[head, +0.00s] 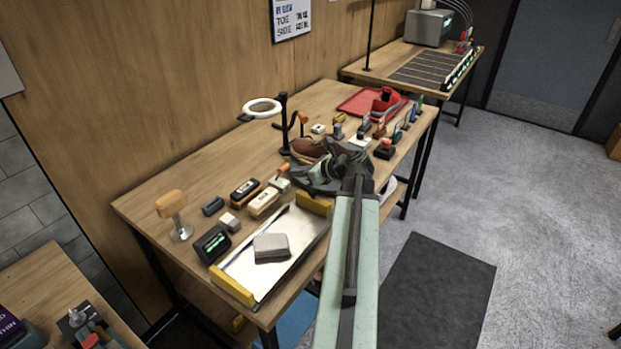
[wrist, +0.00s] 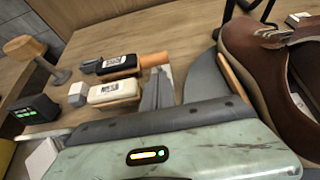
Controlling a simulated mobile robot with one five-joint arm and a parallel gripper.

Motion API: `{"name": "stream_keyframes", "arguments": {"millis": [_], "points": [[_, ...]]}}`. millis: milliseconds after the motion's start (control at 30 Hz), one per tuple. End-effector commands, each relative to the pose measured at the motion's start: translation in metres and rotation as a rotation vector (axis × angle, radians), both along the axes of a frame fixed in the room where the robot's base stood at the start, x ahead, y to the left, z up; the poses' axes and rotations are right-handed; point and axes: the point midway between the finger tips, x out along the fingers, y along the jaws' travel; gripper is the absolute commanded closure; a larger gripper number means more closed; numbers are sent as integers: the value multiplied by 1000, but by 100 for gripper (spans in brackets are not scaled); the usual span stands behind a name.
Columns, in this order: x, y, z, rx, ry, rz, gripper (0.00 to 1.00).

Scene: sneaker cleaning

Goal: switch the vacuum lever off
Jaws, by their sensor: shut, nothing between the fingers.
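My gripper (head: 312,176) is shut and empty, low over the middle of the long workbench (head: 160,203). Its dark grey fingers also show in the wrist view (wrist: 165,92). Just left of the fingertips is an orange handle (head: 283,167) on a small pale block, which may be the vacuum lever. The orange handle also shows in the wrist view (wrist: 153,60), lying roughly level beside a finger, partly hidden. I cannot tell if they touch, or the lever's on or off setting.
A brown shoe (head: 308,148) stands just behind my gripper. Two brushes (head: 263,203) lie to the left. A metal tray (head: 250,284) with yellow ends holds a grey block (head: 271,248). A black display box (head: 212,244) and a wooden-knobbed stand (head: 171,205) are further left.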

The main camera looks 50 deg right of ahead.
Motion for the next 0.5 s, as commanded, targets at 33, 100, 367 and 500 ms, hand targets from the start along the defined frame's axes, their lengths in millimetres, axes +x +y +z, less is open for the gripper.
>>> {"name": "stream_keyframes", "arguments": {"millis": [33,100,367,500], "points": [[5,0,4,0,0,0,100],[9,0,4,0,0,-1,100],[11,0,4,0,0,-2,100],[11,0,4,0,1,-2,100]]}}
